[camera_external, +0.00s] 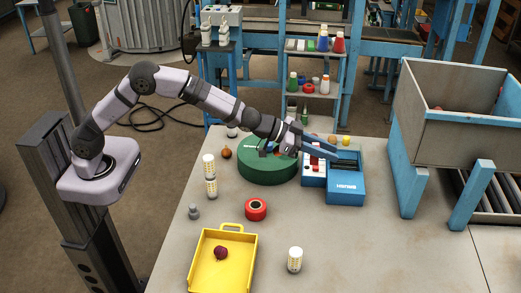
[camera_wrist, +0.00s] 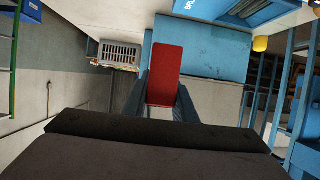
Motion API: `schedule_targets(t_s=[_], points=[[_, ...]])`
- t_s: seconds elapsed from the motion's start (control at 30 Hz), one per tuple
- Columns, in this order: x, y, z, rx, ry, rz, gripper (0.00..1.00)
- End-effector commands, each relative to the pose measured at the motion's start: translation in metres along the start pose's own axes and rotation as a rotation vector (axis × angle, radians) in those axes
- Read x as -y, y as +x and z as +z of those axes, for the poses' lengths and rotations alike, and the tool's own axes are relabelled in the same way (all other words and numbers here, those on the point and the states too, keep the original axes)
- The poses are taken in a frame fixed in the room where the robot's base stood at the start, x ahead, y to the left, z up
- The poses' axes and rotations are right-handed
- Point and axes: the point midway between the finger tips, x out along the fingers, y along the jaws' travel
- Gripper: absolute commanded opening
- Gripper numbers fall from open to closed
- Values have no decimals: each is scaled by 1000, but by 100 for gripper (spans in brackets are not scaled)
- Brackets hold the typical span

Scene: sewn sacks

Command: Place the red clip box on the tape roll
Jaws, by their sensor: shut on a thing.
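The red clip box (camera_wrist: 164,75) is held between the two fingers of my gripper (camera_wrist: 162,98) in the wrist view. In the external view my gripper (camera_external: 318,152) is at the blue box's near-left part, and a small red patch (camera_external: 314,162) shows just below it, probably the clip box. The tape roll (camera_external: 256,209) is a red ring with a dark centre, lying flat on the table, to the left of and nearer than my gripper. Its top is clear. I cannot tell how high the clip box is above what lies under it.
A blue labelled box (camera_external: 345,190) stands under and beside my gripper. A green round drum (camera_external: 267,172) is left of it. A yellow tray (camera_external: 207,275) with a dark ball (camera_external: 220,252) lies in front. White cylinders (camera_external: 209,165) stand at left, another (camera_external: 295,259) at front. Table right of the roll is clear.

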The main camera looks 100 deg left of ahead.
Motion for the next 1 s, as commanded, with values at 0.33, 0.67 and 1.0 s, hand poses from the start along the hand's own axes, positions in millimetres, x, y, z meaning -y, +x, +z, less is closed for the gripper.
schedule_targets(t_s=[0.33, 0.67, 1.0], points=[[-35, -77, 5, 7, 7, 27, 3], [-45, -125, 80, 10, 7, 25, 3], [-46, -141, 114, 0, 12, 29, 3]])
